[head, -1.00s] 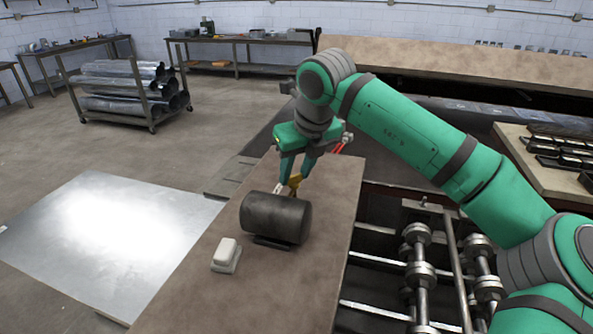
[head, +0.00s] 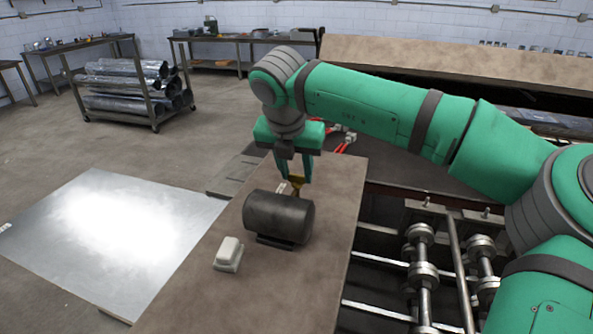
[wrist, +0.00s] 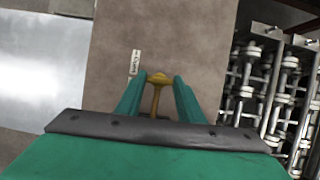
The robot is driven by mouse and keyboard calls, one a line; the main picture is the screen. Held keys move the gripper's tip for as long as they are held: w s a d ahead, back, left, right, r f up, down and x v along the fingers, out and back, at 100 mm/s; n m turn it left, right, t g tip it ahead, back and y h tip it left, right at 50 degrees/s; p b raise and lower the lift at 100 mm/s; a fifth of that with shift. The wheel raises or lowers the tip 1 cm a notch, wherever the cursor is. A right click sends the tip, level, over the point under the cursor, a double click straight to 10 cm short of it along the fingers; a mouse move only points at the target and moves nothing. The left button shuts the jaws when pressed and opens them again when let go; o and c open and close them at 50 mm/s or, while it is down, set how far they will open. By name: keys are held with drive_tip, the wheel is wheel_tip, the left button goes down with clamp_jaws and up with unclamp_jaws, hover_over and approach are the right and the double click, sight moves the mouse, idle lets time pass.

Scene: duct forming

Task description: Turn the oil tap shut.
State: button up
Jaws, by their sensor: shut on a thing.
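The oil tap (head: 296,182) is a small brass piece at the far end of a dark cylindrical drum (head: 278,217) lying on the brown bench. My gripper (head: 293,180) points down over the tap, its green fingers close about it. In the wrist view the brass tap (wrist: 157,88) stands between the two fingers of my gripper (wrist: 160,88), and I take them as shut on it. The drum is hidden in the wrist view. A small white tag (wrist: 134,63) is just left of the fingers.
A pale block (head: 228,253) sits on the bench (head: 190,293) near the drum. Red-handled snips (head: 343,141) lie behind my gripper. A shiny sheet (head: 110,235) is at the left, rollers (head: 420,270) at the right. The bench beyond the drum is mostly clear.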

drive_tip(key=shift+m, duration=0.3)
drive_tip(key=shift+r, duration=0.1)
drive_tip(key=o, duration=1.1)
drive_tip(key=shift+c, duration=0.2)
drive_tip(key=v, duration=0.7)
drive_tip(key=shift+r, duration=0.15)
drive_tip(key=shift+a, duration=0.1)
